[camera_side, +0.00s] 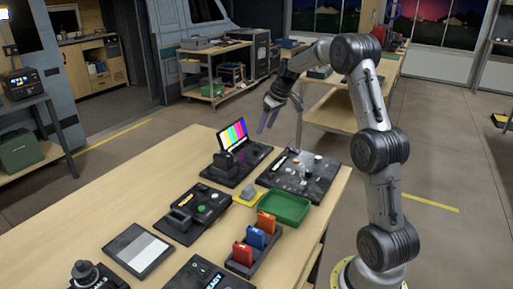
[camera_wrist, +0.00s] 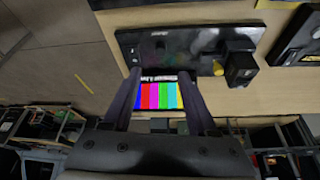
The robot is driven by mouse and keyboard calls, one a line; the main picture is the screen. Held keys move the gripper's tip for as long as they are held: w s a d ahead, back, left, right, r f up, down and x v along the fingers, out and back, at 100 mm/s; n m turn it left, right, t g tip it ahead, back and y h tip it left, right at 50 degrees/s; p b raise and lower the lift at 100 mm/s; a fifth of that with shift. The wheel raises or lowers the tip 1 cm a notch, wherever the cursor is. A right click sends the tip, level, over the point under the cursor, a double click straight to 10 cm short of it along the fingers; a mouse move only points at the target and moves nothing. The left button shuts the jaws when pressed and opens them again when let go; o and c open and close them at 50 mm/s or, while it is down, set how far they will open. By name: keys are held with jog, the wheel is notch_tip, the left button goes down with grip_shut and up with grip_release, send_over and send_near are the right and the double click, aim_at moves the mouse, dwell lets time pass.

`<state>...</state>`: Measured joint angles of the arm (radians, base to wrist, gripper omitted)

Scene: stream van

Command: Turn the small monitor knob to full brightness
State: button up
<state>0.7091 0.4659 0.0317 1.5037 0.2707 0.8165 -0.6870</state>
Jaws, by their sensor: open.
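The small monitor shows bright colour bars (camera_side: 233,134) and stands on a black base (camera_side: 250,174) at the back of the wooden table. Between my fingers in the wrist view are the colour bars (camera_wrist: 160,95), with the black base (camera_wrist: 150,50) beyond them. A small yellow part (camera_wrist: 218,68) shows on or beside that base; I cannot tell whether it is the knob. No knob is clear in the side view. My gripper (camera_side: 268,118) is open and empty, above and to the right of the monitor, apart from it. Its fingers also show in the wrist view (camera_wrist: 160,73).
A dark block (camera_side: 224,163) stands in front of the screen. To the right are a black panel with small controls (camera_side: 318,172) and a green tray (camera_side: 284,207). Red, blue and orange blocks (camera_side: 255,238) stand in a rack nearer the front. The table's left part is bare.

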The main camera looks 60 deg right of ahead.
aim_at(255, 149)
jog(key=x, duration=1.1)
jog(key=shift+f, duration=0.1)
grip_shut()
